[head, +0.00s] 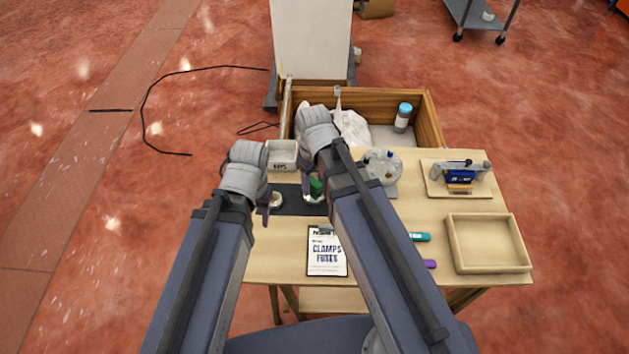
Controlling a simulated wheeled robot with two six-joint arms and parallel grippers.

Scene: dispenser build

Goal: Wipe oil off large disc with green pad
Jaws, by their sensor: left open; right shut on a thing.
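A green pad (316,187) is in the jaws of my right gripper (318,180), above the dark mat (295,208). A pale disc (312,199) shows just under the pad on the mat, mostly hidden by the pad and my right arm. I cannot tell whether pad and disc touch, and no oil can be made out. My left gripper (266,206) is open beside a smaller round pale piece (277,199) at the mat's left part. It looks empty.
A white bin (283,154) stands behind the mat. A round grey unit (382,167) and a board with a blue device (460,178) are to the right. An empty wooden tray (488,243) is front right. A clipboard (326,252) lies in front; pens lie nearby.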

